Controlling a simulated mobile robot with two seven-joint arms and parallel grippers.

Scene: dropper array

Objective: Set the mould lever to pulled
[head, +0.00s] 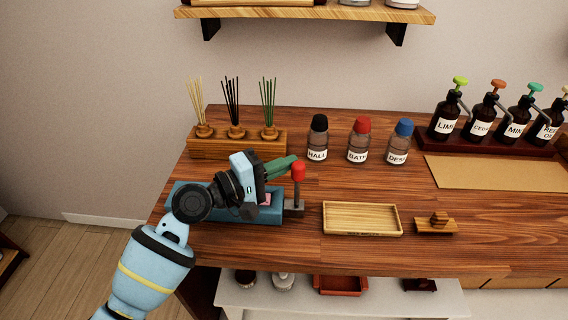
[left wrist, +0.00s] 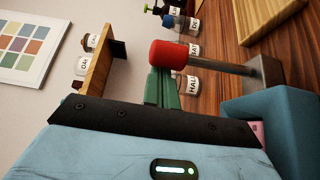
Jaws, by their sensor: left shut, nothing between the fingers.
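The mould lever has a red knob (head: 298,171) on a grey rod that stands roughly upright at the right end of the blue mould (head: 278,214). In the left wrist view the red knob (left wrist: 168,54) and its rod (left wrist: 222,68) show close in front of the fingers. My left gripper (head: 292,162) has green fingers, shut and empty, with their tips beside the knob; I cannot tell whether they touch it. The fingers also show in the left wrist view (left wrist: 162,90), partly behind the knob. A pink patch (head: 266,199) shows in the mould. My right gripper is not in view.
A wooden tray (head: 362,233) and a small wooden block stand (head: 436,226) lie right of the lever. Behind are a reed diffuser rack (head: 237,150) and bottles with black, red (head: 359,142) and blue caps. Pump bottles (head: 482,117) stand at the right.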

